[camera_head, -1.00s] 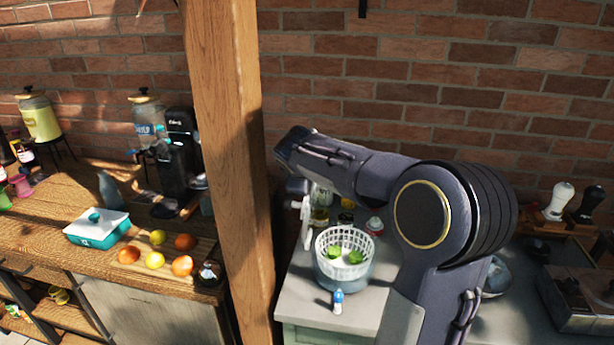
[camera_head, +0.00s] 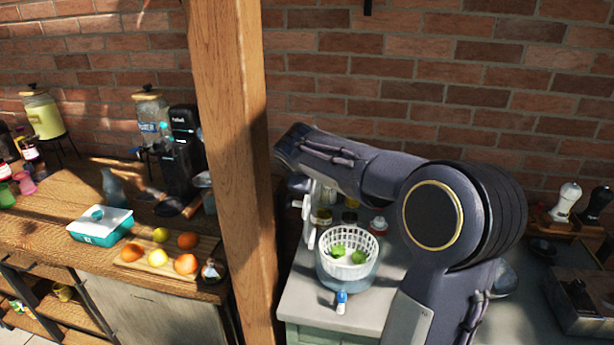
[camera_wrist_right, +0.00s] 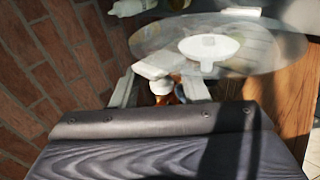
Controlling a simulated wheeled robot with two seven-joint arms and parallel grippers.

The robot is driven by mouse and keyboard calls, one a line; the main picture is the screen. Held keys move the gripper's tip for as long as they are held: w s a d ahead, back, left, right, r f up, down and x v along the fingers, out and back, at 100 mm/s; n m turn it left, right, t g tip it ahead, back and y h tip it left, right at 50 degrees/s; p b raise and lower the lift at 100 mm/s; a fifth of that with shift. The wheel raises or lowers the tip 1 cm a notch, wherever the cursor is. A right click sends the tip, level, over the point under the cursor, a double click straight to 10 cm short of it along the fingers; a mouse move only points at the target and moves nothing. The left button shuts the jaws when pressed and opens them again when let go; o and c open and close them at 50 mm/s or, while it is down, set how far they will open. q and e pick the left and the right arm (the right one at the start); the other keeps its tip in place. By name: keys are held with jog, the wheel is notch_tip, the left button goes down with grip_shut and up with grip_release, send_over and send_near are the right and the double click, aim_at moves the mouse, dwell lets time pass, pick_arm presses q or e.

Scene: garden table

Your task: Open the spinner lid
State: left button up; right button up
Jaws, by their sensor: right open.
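The salad spinner bowl (camera_head: 345,278) stands on the grey counter, with a white slotted basket (camera_head: 333,258) inside it. Green pieces (camera_head: 338,249) lie in the basket, and its top is uncovered. A white part, seemingly the lid seen nearly edge-on (camera_head: 309,218), stands up at the bowl's left side. In the right wrist view the clear round lid (camera_wrist_right: 255,50) with its white hub shows just beyond the fingers. My right gripper (camera_wrist_right: 168,87) is open close to the lid; contact cannot be told. My left gripper is out of view.
A small blue-and-white bottle (camera_head: 341,302) stands in front of the bowl. A wooden post (camera_head: 232,150) rises at the left. My right arm covers the counter's right part.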

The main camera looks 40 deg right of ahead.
jog(key=b+v, duration=0.1)
jog(key=v, duration=0.6)
jog(key=shift+r, duration=0.15)
jog(key=shift+s+a, duration=0.1)
jog(key=shift+s, duration=0.05)
